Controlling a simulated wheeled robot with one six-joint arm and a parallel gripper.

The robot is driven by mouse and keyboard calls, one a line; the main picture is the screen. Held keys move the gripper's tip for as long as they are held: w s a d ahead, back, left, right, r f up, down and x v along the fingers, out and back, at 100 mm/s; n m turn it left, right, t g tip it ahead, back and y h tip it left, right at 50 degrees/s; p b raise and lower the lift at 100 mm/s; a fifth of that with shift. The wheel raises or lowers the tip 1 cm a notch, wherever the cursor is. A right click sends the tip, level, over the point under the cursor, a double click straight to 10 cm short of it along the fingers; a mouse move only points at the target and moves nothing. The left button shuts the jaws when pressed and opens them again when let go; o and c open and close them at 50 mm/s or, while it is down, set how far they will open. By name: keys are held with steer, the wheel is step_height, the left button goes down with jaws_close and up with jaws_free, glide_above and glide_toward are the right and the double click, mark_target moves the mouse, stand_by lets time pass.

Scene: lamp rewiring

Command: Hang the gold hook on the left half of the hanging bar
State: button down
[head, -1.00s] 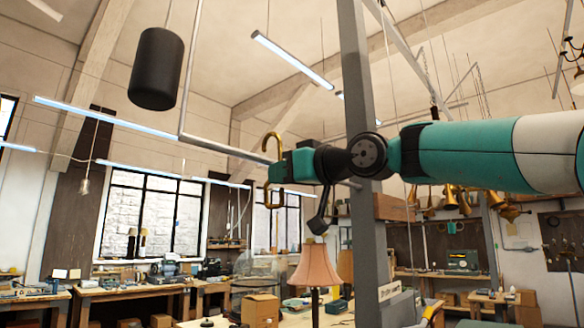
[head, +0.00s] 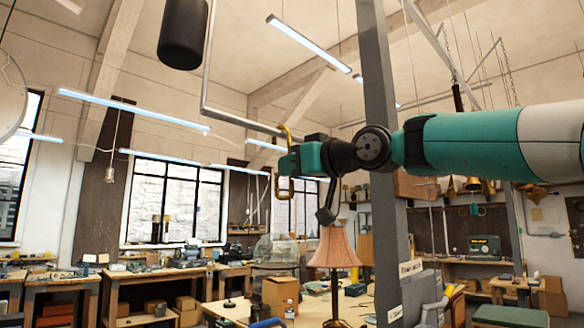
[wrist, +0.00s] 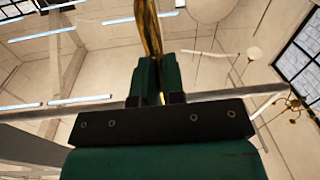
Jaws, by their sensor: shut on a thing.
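My gripper (head: 287,161) is shut on the gold hook (head: 284,190) and holds it upright, with its curved top above the jaws and its lower loop below. In the wrist view the jaws (wrist: 150,80) pinch the hook's shank (wrist: 148,30). The grey hanging bar (head: 240,122) runs from a corner at the left toward the hook's top in the head view. The hook's top overlaps the bar there, but I cannot tell whether they touch. In the wrist view the bar (wrist: 60,110) crosses behind my gripper, which hides its middle.
A black cylinder (head: 184,35) hangs at the upper left, near the bar's upright rod. A grey post (head: 382,130) stands close to my arm. Below are a pink lamp (head: 335,247) and a cardboard box (head: 281,290). Strip lights hang around.

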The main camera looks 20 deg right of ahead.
steer(key=shift+f, duration=0.1)
steer(key=c, duration=1.1)
jaws_free()
steer(key=shift+c, duration=0.2)
steer(key=b+v, duration=0.5)
steer(key=v, duration=1.2)
steer(key=shift+b, duration=0.35)
steer(key=shift+s, duration=0.15)
steer(key=shift+f, duration=0.1)
